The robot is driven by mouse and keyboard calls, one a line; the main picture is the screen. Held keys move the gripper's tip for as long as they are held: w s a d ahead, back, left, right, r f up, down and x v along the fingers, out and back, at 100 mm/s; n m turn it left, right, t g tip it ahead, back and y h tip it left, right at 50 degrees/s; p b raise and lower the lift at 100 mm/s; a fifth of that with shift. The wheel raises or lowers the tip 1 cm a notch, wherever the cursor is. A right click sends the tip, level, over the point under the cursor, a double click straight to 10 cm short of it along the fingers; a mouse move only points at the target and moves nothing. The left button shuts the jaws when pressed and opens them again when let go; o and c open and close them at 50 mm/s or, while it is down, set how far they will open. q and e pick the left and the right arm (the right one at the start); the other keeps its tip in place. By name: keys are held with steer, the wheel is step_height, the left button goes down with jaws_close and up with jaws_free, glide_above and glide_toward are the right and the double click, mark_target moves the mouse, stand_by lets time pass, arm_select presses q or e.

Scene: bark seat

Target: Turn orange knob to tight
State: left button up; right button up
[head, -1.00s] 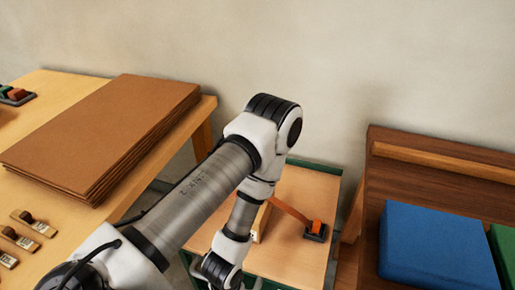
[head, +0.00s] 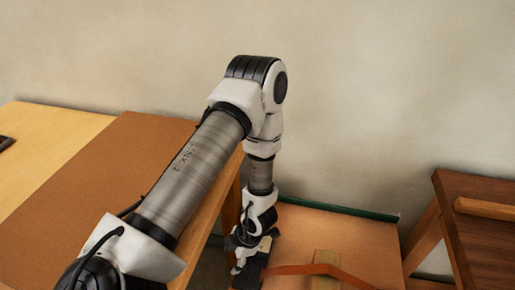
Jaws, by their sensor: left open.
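An orange strap (head: 318,269) runs across the low table at the bottom of the head view and over a tan wooden block (head: 326,258). No orange knob shows; the strap's right end runs down to the lower picture edge. My left gripper (head: 247,274) is dark and points down over the left part of this table, beside the strap's left end. It is open, but its fingertips are partly hidden at the bottom edge. I cannot tell whether it touches the strap. My right gripper is not in view.
The low table (head: 365,245) has a green rim (head: 345,211) along the wall. A pale wooden table with a brown sheet (head: 95,180) stands at the left, close to my left arm. A dark wooden bench (head: 485,235) with a light rail (head: 490,209) stands at the right.

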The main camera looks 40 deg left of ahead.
arm_select(q)
steer(key=w+r+n+t+h, duration=0.1)
steer(key=w+r+n, duration=0.1)
steer(key=w+n, duration=0.1)
steer(key=w+r+n+h, duration=0.1)
steer(key=w+r+n, duration=0.2)
steer(key=w+n, duration=0.1)
steer(key=w+a+r+n+t, duration=0.1)
steer(key=w+r+n, duration=0.2)
steer(key=w, duration=0.1)
steer(key=shift+r+n+t+h, duration=0.1)
steer(key=shift+n+t+h, duration=0.2)
steer(key=shift+n+h, duration=0.1)
steer(key=shift+w+a+r, duration=0.15)
steer(key=shift+w, duration=0.1)
step_height(320, 180, down, 7)
steer(key=shift+b, duration=0.75)
steer(key=shift+f, duration=0.25)
jaws_close()
